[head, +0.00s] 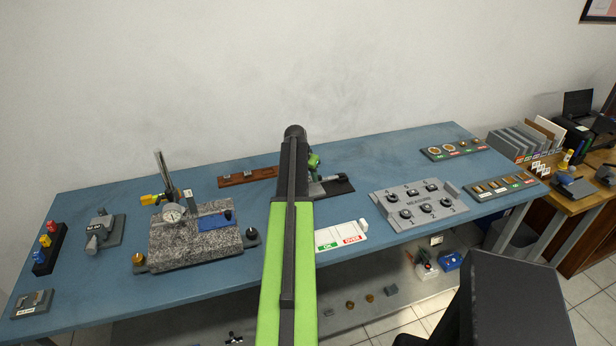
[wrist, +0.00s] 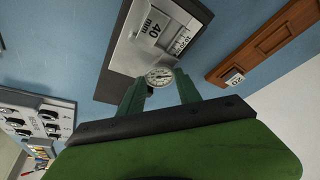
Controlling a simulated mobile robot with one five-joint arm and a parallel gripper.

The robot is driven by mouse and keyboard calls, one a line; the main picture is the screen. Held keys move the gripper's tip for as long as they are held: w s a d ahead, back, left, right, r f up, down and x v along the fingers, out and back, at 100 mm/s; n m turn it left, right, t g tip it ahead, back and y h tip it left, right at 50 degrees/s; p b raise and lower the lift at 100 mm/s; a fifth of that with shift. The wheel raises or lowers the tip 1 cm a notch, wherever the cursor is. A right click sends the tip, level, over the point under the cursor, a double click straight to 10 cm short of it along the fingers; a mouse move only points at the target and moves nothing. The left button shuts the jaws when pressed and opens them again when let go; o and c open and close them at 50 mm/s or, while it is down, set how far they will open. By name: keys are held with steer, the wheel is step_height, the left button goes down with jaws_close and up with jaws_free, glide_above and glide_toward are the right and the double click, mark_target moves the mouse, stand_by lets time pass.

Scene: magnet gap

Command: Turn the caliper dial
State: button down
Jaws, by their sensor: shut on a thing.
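The caliper dial (wrist: 160,75) is a small round white face with dark marks, in the wrist view. It sits between the two green fingertips of my gripper (wrist: 161,78), which are shut on its sides. The caliper's grey body, with a block marked 40 mm (wrist: 153,30), lies beyond it on a dark mat (wrist: 193,9). In the head view my arm hides most of the caliper; part of the dark mat (head: 340,187) shows to the right of the arm. My gripper's green end (head: 314,162) is partly visible there.
A brown wooden holder (head: 235,181) lies behind and left of the arm. A grey MEASURE fixture (head: 418,203) and a white OK/OVER card (head: 340,236) are to the right. A granite plate (head: 190,250) with a dial stand is left. Blue table (head: 380,160) is clear at the back.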

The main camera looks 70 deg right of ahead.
steer(key=c, duration=0.8)
jaws_free()
steer(key=p+v, duration=1.6)
steer(key=v, duration=0.1)
steer(key=shift+r, duration=0.2)
steer(key=shift+s, duration=0.1)
